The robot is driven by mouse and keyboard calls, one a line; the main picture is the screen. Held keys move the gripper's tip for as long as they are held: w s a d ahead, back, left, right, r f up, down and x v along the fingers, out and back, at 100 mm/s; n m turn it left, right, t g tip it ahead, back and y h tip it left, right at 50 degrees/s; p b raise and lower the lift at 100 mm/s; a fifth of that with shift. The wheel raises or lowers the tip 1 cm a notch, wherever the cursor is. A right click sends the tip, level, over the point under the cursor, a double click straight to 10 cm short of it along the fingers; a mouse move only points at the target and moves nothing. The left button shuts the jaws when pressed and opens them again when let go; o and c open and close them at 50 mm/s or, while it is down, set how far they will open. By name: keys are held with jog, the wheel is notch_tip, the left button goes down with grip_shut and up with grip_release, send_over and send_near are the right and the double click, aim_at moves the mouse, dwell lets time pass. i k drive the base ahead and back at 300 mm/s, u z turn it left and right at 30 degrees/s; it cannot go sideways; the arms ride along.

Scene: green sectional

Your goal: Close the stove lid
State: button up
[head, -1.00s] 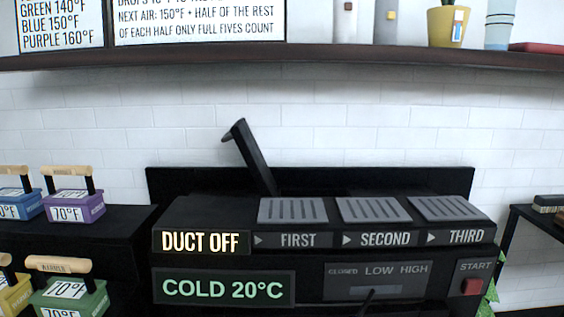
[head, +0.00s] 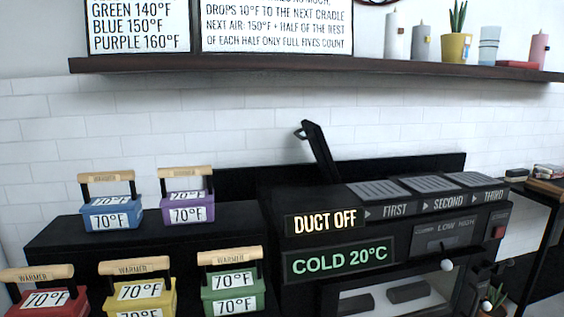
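The stove (head: 276,222) is a black unit in the right half of the head view. Its black lid (head: 317,150) stands raised at the back, tilted up and leaning a little left, with a small handle (head: 299,131) at its upper end. The stove's displays read "DUCT OFF" (head: 324,220) and "COLD 20°C" (head: 339,262). Grey slotted plates (head: 435,184) marked FIRST, SECOND and THIRD lie on top. Below is a window (head: 400,294) with dark shapes behind it. My gripper is not in view.
Several coloured warmers with wooden handles, such as the blue one (head: 110,214) and the green one (head: 233,292), stand left of the stove. A shelf (head: 330,66) with pots and candles runs above. A side table (head: 545,190) stands at the right.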

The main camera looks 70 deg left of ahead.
aim_at(314, 133)
jog(key=u, duration=0.05)
jog(key=k, duration=0.15)
jog(key=u, duration=2)
jog(key=i, duration=0.4)
jog(key=u, duration=0.05)
